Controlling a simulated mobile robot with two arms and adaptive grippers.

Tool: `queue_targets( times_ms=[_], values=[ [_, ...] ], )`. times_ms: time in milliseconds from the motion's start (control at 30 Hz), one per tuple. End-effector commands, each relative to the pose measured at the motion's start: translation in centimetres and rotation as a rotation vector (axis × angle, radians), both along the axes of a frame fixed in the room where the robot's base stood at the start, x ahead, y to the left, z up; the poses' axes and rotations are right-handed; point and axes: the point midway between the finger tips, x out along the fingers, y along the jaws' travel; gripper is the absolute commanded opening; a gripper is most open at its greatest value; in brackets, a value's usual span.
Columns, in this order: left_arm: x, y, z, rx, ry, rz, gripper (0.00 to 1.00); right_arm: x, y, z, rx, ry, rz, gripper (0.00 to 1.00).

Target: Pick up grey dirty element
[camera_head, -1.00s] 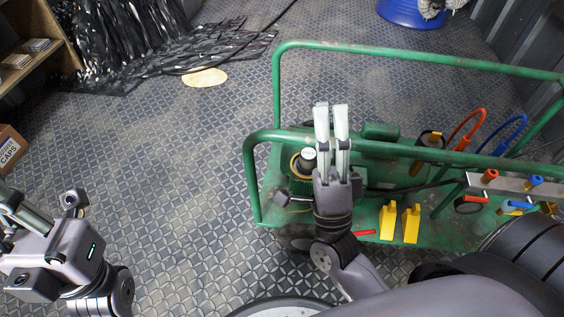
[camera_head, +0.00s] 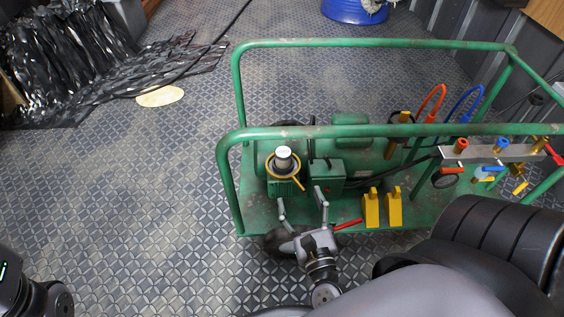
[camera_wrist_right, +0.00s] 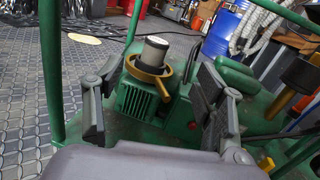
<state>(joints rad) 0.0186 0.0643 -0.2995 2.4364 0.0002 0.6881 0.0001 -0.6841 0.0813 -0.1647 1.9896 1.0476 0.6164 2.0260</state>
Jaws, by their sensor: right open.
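The grey dirty element (camera_head: 284,158) is a short cylinder with a pale top, standing upright in a yellow ring holder (camera_head: 285,182) on the green machine. In the right wrist view, the grey element (camera_wrist_right: 152,50) stands ahead, with the ring and its handle around its base. My right gripper (camera_head: 301,198) is open and empty, just in front of the machine and nearer to me than the element. In the right wrist view, the spread fingers of the right gripper (camera_wrist_right: 157,100) frame the holder, apart from the element. Only part of my left arm shows at the lower left; its fingers are out of view.
Yellow blocks (camera_head: 372,208), a red handle (camera_head: 348,224) and hoses lie to the right. A blue drum (camera_head: 355,10) stands far back.

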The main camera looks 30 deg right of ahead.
Motion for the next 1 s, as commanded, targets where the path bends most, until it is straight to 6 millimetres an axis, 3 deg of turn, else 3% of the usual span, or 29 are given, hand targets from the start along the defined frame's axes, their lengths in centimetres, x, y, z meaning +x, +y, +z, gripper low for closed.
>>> queue_targets(
  times_ms=[33,167,600,1000],
  values=[
    [0.0,0.0,-0.1,0.000,-0.004,0.000,0.00,-0.3,-0.2,-1.0,0.050,0.007,-0.002,0.64],
    [-0.1,0.0,0.1,0.001,-0.013,0.000,0.00,0.4,-0.6,-1.7,0.103,0.008,-0.005,0.64],
    [-0.3,-0.2,0.4,0.005,-0.039,0.001,0.00,8.9,-3.7,-1.5,0.101,0.004,-0.006,0.64],
    [-0.5,-0.2,0.8,0.005,-0.053,0.001,0.00,12.6,-4.7,-1.2,0.101,0.004,-0.005,0.64]
  ],
)
